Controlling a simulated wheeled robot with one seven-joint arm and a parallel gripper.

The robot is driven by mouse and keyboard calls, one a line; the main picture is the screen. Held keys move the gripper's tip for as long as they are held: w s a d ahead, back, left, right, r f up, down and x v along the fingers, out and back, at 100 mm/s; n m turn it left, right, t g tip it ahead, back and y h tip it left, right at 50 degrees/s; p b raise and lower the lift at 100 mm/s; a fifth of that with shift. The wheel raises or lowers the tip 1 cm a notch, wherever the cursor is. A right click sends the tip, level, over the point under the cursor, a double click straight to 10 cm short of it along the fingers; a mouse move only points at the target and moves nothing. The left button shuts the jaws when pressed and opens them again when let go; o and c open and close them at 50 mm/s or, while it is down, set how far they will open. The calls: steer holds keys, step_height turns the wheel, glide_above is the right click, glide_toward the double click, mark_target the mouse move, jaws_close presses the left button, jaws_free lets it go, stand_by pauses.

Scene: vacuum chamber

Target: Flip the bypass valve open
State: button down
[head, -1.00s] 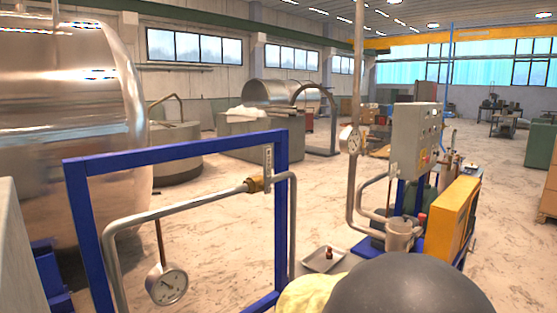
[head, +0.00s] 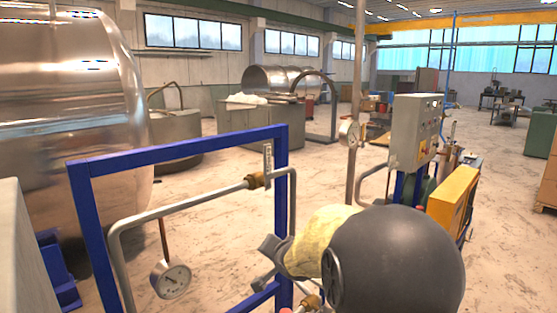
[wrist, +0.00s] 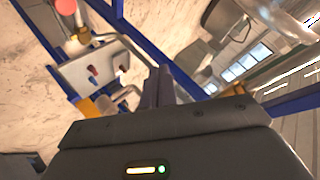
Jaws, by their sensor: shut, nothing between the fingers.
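A brass valve body (head: 256,181) sits in the grey pipe near the right post of the blue frame. A flat grey lever (head: 267,160) stands upright at it, across the pipe's run; no label names it as the bypass valve. My gripper (head: 268,262) is below the brass valve, near the right post, partly hidden by my own wrist and apart from the lever. In the wrist view, the dark fingers of my gripper (wrist: 158,80) are together with nothing between them. A second brass fitting (head: 310,302) shows low beside my arm, partly hidden.
The blue frame (head: 180,157) and grey pipe (head: 180,208) stand close to my gripper. A round gauge (head: 172,279) hangs at lower left. A grey control box (head: 415,130) stands behind to the right.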

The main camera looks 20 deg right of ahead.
mark_target(268, 167)
steer(key=w+d+r+m+t+p, duration=0.1)
steer(key=d+r+m+t, duration=0.1)
steer(key=r, duration=0.5)
steer(key=w+d+r+m+t+y+p, duration=0.1)
steer(key=w+d+r+m+t, duration=0.1)
steer(key=d+r, duration=0.3)
steer(key=w+d+r+m+t+y+p, duration=0.1)
steer(key=w+d+r+m+t, duration=0.1)
steer(key=r, duration=0.6)
steer(key=shift+w+d+r+m+t, duration=0.25)
steer(key=shift+d+r+m+t, duration=0.25)
steer(key=shift+d, duration=0.45)
steer(key=shift+w+f, duration=0.1)
steer(key=shift+f, duration=0.05)
steer(key=w+a+p, duration=0.2)
steer(key=w+a, duration=0.1)
steer(key=w, duration=0.5)
steer(key=shift+w+a, duration=0.15)
steer(key=shift+a, duration=0.25)
